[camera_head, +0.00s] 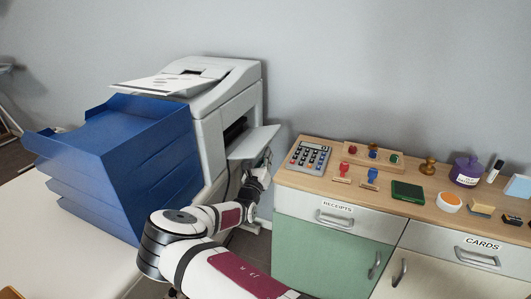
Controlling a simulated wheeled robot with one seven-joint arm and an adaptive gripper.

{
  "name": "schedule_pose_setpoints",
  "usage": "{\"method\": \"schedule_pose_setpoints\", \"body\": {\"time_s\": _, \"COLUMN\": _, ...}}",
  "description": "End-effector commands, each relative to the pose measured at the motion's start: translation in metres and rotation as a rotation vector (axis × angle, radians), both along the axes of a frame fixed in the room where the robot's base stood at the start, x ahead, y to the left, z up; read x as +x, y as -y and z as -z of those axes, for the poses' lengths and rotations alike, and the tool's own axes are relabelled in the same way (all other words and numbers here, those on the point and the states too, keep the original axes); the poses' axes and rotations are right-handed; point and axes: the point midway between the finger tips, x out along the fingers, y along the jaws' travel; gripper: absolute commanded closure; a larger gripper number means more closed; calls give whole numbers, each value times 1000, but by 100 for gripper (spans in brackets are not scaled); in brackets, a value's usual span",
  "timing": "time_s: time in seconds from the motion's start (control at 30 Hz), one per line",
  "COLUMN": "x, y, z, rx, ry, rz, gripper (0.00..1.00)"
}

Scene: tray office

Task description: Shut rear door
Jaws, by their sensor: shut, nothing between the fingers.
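The light grey printer (230,98) stands against the wall behind the blue trays. On its right side a flat door flap (254,142), which looks like the rear door, stands open and sticks out to the right. A dark opening shows in the printer's side behind it. My gripper (267,160) is just below and beside the flap's outer right part, at the end of my arm. It is small in view and looks shut and empty. I cannot tell whether it touches the flap.
A stack of blue trays (150,130) stands left of the printer on a white table (35,225). Right of my gripper is a cabinet (330,245) with stamps, a calculator (309,157) and a purple bottle (466,171) on its top. The gap between printer and cabinet is narrow.

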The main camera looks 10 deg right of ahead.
Motion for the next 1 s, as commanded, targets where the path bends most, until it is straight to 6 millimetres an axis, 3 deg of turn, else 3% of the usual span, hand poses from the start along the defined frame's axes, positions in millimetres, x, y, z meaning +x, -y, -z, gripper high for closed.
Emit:
{"method": "schedule_pose_setpoints", "body": {"time_s": 0.03, "x": -3, "y": 2, "z": -12, "rx": -57, "ry": -36, "rz": 2, "gripper": 100}}
{"method": "schedule_pose_setpoints", "body": {"time_s": 0.23, "x": -3, "y": 3, "z": -28, "rx": -143, "ry": -99, "rz": 1, "gripper": 100}}
{"method": "schedule_pose_setpoints", "body": {"time_s": 0.4, "x": -3, "y": 2, "z": -45, "rx": -351, "ry": -250, "rz": 1, "gripper": 100}}
{"method": "schedule_pose_setpoints", "body": {"time_s": 1.0, "x": 12, "y": -17, "z": -88, "rx": -776, "ry": -558, "rz": -2, "gripper": 100}}
